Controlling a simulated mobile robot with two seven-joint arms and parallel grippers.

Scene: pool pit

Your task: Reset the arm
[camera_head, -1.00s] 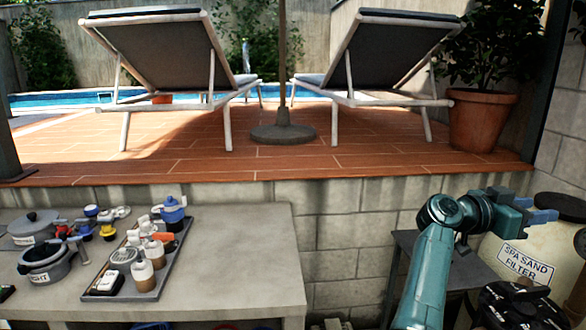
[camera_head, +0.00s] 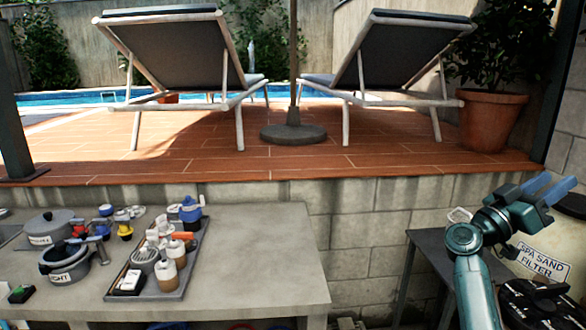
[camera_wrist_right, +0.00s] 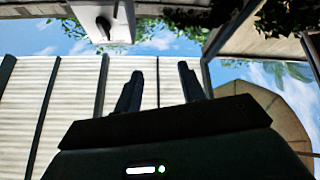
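My right arm is raised at the right of the head view. Its right gripper (camera_head: 553,184) points up and to the right with two blue fingers, in front of the sand filter. The right wrist view shows the two dark fingers (camera_wrist_right: 158,85) standing apart with nothing between them. That view looks up at a slatted roof and sky. My left arm and gripper do not show in either view.
A concrete worktop (camera_head: 265,245) at left holds a tray (camera_head: 188,278) of bottles, grey pots (camera_head: 68,260) and valves. A dark side table (camera_head: 425,240) and a spa sand filter (camera_head: 540,262) stand near my right arm. A block wall (camera_head: 350,225) rises behind.

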